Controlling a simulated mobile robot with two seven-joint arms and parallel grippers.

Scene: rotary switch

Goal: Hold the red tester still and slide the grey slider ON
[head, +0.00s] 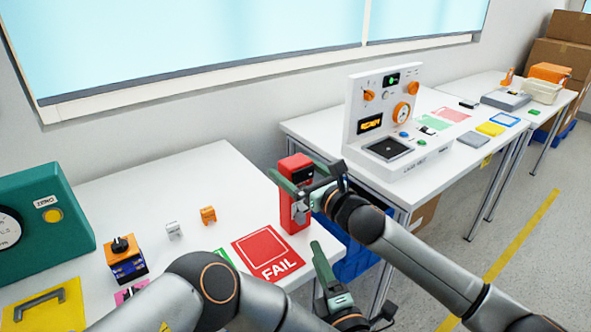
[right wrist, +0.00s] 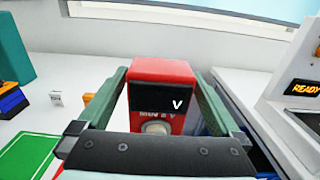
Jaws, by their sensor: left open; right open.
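The red tester (head: 295,168) stands upright near the right edge of the near white table. It also shows in the right wrist view (right wrist: 165,70), with a dark display reading "V" and a pale round knob (right wrist: 156,128). My right gripper (head: 301,178) is open, with its green fingers on either side of the tester; I cannot tell if they touch it. A grey part (head: 299,212) shows low on the tester's front; I cannot make out the slider or its position clearly. My left gripper (head: 350,278) is open and empty, below and to the right of the tester.
A red FAIL card (head: 267,254) lies in front of the tester, with a green card (head: 224,261) beside it. An orange-and-blue block (head: 126,259), small clips and a teal device (head: 45,222) are left. A white test panel (head: 375,110) stands on the neighbouring table.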

